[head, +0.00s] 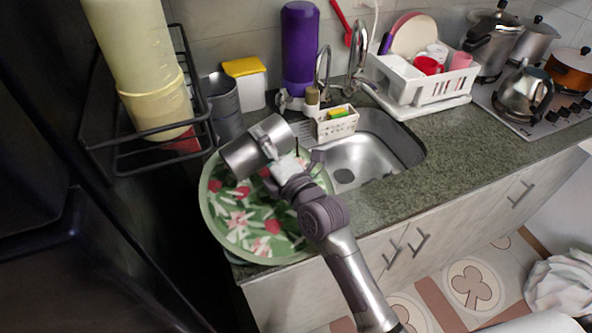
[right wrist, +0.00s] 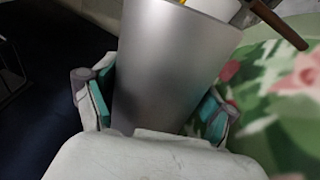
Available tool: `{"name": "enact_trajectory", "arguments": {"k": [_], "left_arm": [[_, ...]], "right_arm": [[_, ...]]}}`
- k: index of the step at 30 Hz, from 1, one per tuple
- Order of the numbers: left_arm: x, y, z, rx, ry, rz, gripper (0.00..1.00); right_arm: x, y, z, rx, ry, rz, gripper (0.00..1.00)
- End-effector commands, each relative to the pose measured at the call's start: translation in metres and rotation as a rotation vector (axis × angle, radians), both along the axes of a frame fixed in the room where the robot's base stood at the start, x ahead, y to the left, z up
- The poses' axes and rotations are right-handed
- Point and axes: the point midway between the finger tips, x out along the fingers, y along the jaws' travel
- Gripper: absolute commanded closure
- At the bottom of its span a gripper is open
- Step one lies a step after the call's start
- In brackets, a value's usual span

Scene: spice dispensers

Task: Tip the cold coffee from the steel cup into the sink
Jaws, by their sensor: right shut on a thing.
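The steel cup (head: 240,156) is a plain grey tapered cup. It is tilted over on its side above the green floral tray, left of the sink. My right gripper (head: 268,146) is shut around its side. In the right wrist view the cup (right wrist: 165,65) fills the space between the teal finger pads of my right gripper (right wrist: 155,100). The inside of the cup is hidden, so I cannot see any coffee. The steel sink (head: 378,158) is to the right of the cup, its left part partly hidden by my gripper. My left gripper is not in view.
The green floral tray (head: 222,215) lies on the counter below the cup. A white caddy (head: 336,127) and the taps (head: 357,50) stand behind the sink. A dark cylindrical container (head: 223,108) and a black rack (head: 150,160) are at left. A dish rack (head: 435,88) is at right.

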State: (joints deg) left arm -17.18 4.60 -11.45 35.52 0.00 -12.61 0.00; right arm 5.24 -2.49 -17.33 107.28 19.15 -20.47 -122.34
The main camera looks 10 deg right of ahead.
Motion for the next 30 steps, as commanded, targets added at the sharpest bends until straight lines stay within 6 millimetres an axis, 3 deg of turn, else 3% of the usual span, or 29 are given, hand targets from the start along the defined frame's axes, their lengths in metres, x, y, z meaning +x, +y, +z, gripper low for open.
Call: {"name": "enact_trajectory", "arguments": {"k": [30], "left_arm": [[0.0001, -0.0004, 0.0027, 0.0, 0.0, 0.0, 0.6]], "right_arm": [[0.0036, -0.0079, -0.0024, 0.095, 0.04, 0.0, 0.64]]}}
